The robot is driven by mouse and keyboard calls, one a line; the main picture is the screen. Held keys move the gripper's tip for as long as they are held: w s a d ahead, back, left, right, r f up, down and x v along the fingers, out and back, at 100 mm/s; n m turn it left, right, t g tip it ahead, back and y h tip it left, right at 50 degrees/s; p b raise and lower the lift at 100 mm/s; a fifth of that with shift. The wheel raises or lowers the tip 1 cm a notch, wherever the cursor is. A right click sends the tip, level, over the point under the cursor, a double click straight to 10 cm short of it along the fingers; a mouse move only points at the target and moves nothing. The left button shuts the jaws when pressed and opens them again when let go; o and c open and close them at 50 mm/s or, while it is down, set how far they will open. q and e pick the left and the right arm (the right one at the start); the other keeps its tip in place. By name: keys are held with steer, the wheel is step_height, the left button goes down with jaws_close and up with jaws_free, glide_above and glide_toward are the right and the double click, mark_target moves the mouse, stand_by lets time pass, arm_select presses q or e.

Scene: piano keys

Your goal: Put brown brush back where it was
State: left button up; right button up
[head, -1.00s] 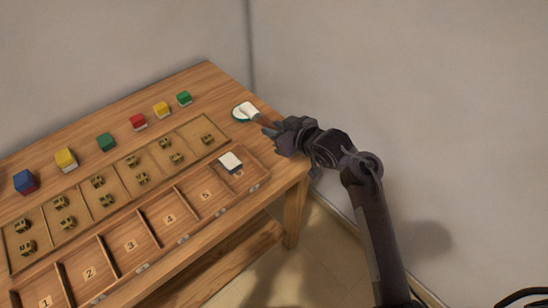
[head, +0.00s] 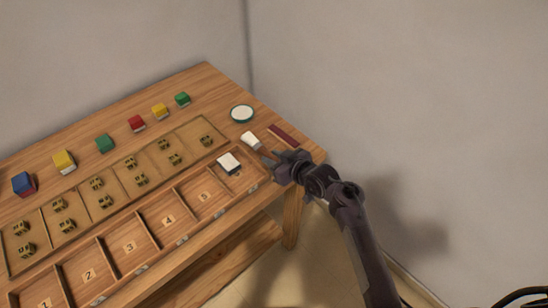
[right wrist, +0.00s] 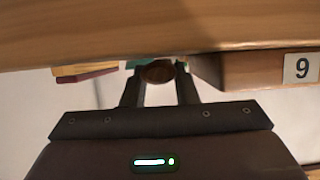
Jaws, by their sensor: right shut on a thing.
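The brown brush (head: 251,140) has white bristles and a brown handle. My right gripper (head: 277,158) is shut on its handle, near the right end of the table. In the right wrist view the round brown handle end (right wrist: 157,72) sits between the two fingers. The bristles point up and left, between the round dish and the tray; I cannot tell whether they touch the table. A dark red flat strip (head: 284,135) lies on the table just beyond the gripper. My left gripper is not in view.
The wooden table (head: 205,82) carries a compartment tray with numbered slots (head: 148,235). A white block (head: 229,162) is in its right end. Several coloured blocks (head: 137,123) line the back. A number 9 tag (right wrist: 301,68) shows in the right wrist view.

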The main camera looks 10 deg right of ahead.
steer(key=shift+f, duration=0.1)
steer(key=o, duration=1)
steer(key=v, duration=1.2)
